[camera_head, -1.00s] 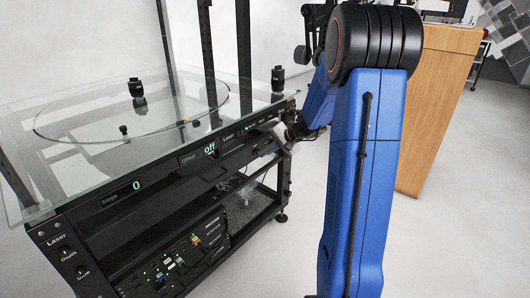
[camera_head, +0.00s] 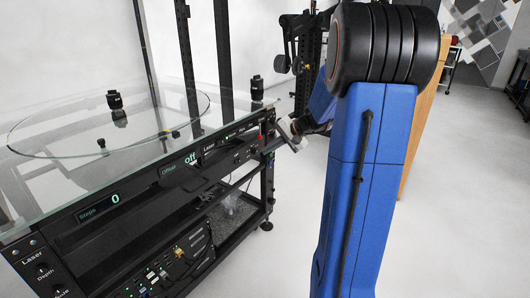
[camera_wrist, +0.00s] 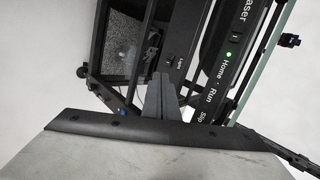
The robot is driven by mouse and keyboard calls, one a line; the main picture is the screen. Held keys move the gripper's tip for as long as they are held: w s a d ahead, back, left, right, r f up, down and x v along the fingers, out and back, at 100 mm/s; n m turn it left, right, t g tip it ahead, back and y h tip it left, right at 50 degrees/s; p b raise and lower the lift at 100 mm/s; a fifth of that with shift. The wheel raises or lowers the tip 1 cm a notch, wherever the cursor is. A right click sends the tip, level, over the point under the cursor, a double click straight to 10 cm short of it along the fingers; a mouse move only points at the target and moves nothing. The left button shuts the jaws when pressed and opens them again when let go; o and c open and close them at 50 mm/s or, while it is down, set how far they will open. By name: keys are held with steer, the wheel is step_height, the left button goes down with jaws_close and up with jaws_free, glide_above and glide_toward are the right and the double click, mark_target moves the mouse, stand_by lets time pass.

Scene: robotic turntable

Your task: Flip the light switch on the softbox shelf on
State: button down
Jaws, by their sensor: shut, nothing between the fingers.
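The turntable bench (camera_head: 60,232) is a black frame with a glass top, at the left of the head view. In the wrist view a small black panel (camera_wrist: 177,72) carries a label that seems to read "Light", just beyond my fingertips. Contact cannot be told.
A control strip (camera_wrist: 222,75) with a lit green lamp and "Home", "Run" and "Slip" labels runs close to the right of my fingers. A lower shelf (camera_head: 232,210) sits beneath. A wooden cabinet (camera_head: 420,125) stands behind my arm. The floor at right is clear.

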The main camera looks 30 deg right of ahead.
stand_by(0.3)
steer(key=shift+s+a+f+m+t+h, duration=0.1)
steer(key=shift+s+a+m+t+h, duration=0.3)
steer(key=shift+s+a+m+h, duration=0.6)
steer(key=shift+w+d, duration=0.2)
steer(key=shift+w, duration=0.05)
glide_toward(240, 161)
steer(key=shift+x, duration=2.8)
steer(key=shift+y, duration=0.3)
